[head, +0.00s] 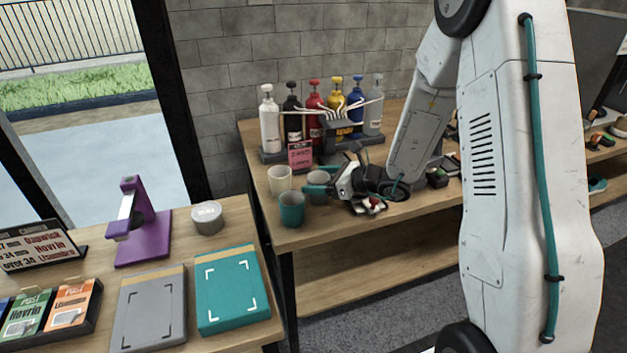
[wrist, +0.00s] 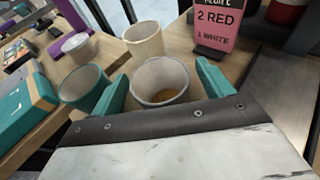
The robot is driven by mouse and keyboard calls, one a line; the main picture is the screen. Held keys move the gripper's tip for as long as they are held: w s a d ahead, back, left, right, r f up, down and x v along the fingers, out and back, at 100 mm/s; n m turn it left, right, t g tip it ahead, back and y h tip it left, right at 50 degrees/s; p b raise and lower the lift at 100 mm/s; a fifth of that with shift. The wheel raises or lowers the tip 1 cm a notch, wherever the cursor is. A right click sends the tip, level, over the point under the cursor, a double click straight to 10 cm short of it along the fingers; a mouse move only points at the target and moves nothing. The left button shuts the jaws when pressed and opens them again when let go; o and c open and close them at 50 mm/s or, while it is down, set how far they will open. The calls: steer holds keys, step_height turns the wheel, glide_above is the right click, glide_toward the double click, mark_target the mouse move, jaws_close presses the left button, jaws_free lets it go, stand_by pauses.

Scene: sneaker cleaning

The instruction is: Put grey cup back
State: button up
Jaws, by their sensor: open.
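The grey cup (head: 319,187) stands upright on the wooden table, beside a teal cup and a cream cup. In the wrist view the grey cup (wrist: 162,82) has a brownish inside at its bottom. My gripper (wrist: 112,88) is open, with one teal finger on each side of the grey cup. The head view shows my gripper (head: 318,180) at the cup, partly hiding it. I cannot tell whether the fingers touch it. The teal cup (head: 291,208) is close at the front left, and the cream cup (head: 280,179) is behind it.
A pink recipe sign (head: 300,155) stands behind the cups, reading "2 RED, 1 WHITE" in the wrist view. A rack of several coloured bottles (head: 314,105) is at the back. The teal cup is very near my left finger. A lower table (head: 190,235) holds mats and a purple stand (head: 143,230).

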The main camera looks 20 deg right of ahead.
steer(key=v, duration=1)
steer(key=shift+a+r, duration=0.1)
steer(key=shift+r, duration=0.05)
steer(key=s+a+r+n+g, duration=0.8)
steer(key=s+a+r+n, duration=0.35)
steer(key=s+n, duration=0.25)
steer(key=s+d+r+n+h, duration=0.1)
steer(key=s+d+n+h, duration=0.1)
steer(key=s+n+h, duration=0.1)
steer(key=s+d+r+n+h, duration=0.2)
steer(key=s+n+h, duration=0.2)
steer(key=s, duration=0.3)
steer(key=s+d+r+n+g+h, duration=0.1)
steer(key=s+d+n+h, duration=0.1)
steer(key=s+n, duration=0.4)
steer(key=shift+d+r+h, duration=0.2)
steer(key=shift+d+h, duration=0.2)
steer(key=shift+h, duration=0.3)
steer(key=shift+s, duration=0.1)
